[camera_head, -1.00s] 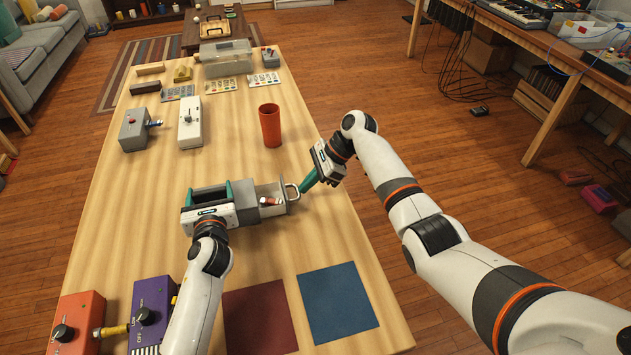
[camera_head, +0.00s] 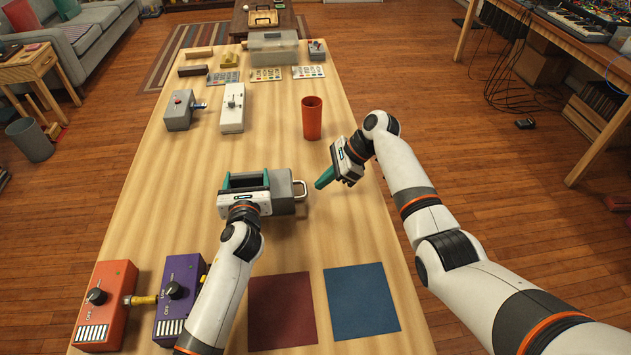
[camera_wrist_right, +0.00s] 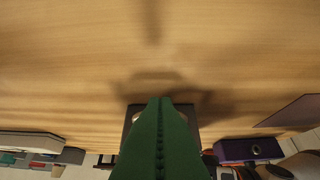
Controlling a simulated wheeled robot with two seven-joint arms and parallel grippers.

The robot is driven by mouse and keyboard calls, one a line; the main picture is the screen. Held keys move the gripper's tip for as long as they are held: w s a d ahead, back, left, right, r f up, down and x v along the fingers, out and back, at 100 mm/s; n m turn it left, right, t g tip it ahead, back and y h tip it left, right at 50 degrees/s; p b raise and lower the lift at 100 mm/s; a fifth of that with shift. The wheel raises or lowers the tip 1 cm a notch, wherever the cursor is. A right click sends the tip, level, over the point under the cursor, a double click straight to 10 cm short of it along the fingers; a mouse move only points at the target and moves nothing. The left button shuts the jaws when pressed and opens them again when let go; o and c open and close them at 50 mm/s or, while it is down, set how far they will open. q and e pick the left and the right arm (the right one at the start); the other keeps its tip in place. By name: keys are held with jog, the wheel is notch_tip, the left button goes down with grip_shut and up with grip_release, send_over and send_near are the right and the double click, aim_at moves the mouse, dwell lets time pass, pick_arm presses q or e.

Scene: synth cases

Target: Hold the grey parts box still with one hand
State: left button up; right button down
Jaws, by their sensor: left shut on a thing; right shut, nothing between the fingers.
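The grey parts box (camera_head: 283,182) stands on the wooden table, with a pale loop handle (camera_head: 301,190) on its right side. Its drawer is in, and the contents are hidden. My left gripper (camera_head: 247,180) is shut on the box at its left end, and its body hides part of the box. My right gripper (camera_head: 322,181) is shut and empty, just right of the handle with a small gap. In the right wrist view its green fingers (camera_wrist_right: 160,125) are together above bare wood.
An orange cup (camera_head: 312,118) stands behind the right gripper. Dark red (camera_head: 282,310) and blue (camera_head: 361,302) mats lie in front. Orange (camera_head: 106,300) and purple (camera_head: 181,290) switch boxes stand at front left. Grey (camera_head: 180,110) and white (camera_head: 232,108) switch boxes stand farther back.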

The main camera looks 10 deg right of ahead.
jog(key=v, duration=1.1)
jog(key=shift+d+f, duration=0.2)
jog(key=shift+d, duration=0.3)
pick_arm(q)
jog(key=o, duration=1.2)
jog(key=shift+c, duration=0.2)
jog(key=shift+s, duration=0.1)
jog(key=s+r, duration=0.1)
jog(key=s, duration=1)
jog(key=shift+s+r, duration=0.35)
